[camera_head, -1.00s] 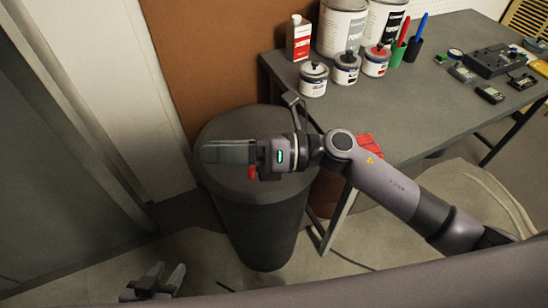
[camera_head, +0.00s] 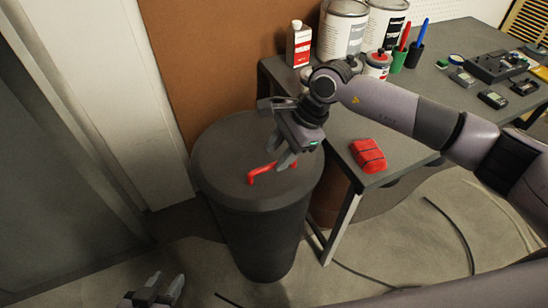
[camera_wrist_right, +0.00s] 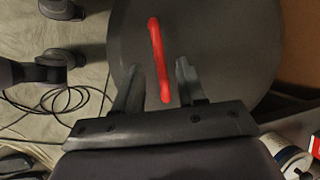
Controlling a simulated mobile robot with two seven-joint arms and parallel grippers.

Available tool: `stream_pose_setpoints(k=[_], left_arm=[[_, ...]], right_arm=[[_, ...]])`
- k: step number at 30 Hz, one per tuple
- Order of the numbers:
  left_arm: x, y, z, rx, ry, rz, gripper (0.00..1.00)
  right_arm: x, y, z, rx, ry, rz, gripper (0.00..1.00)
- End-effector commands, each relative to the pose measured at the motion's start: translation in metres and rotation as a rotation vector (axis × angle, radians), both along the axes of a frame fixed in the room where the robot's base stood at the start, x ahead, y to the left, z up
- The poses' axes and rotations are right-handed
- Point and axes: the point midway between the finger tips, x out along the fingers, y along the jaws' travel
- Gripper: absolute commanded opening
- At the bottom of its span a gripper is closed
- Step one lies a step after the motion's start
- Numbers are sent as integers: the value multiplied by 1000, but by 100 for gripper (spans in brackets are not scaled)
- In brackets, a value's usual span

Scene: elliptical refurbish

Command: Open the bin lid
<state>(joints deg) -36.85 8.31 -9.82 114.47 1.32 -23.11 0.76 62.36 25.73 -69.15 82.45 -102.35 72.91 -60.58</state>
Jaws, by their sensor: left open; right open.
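The bin (camera_head: 262,235) is a dark grey cylinder standing on the floor, with its round lid (camera_head: 222,158) closed on top. A red handle (camera_head: 262,175) is fixed across the lid. My right gripper (camera_head: 282,161) points down at the handle's right end and is open. In the right wrist view the handle (camera_wrist_right: 157,55) runs lengthwise, and its near end lies between the two open fingers (camera_wrist_right: 157,80) with gaps on both sides. The lid (camera_wrist_right: 215,40) fills the background there. My left gripper (camera_head: 165,285) is low at the bottom left, open and away from the bin.
A grey table (camera_head: 430,120) stands right of the bin, with paint cans (camera_head: 343,28), pen cups, a white-and-red bottle (camera_head: 299,44) and electronic devices. A red object (camera_head: 368,155) lies on its near edge. Cables lie on the floor. A brown panel is behind.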

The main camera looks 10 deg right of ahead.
Motion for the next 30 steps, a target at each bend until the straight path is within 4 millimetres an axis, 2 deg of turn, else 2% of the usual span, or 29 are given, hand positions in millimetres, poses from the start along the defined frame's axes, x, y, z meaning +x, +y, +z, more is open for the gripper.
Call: stream_pose_setpoints(k=[6, 16, 18, 20, 30], left_arm=[[0, 0, -1, 2, 0, -1, 40], [-2, 1, -4, 4, 6, 0, 40], [-2, 1, -4, 4, 7, 0, 40], [-2, 1, -4, 4, 7, 0, 40], [-1, 2, -3, 5, 6, 1, 40]], right_arm=[[1, 11, -23, 0, 2, 0, 40], [1, 13, -27, 2, 0, -1, 40], [1, 13, -27, 2, 0, -1, 17], [1, 13, -27, 2, 1, -1, 0], [2, 13, -22, -1, 14, -1, 0]])
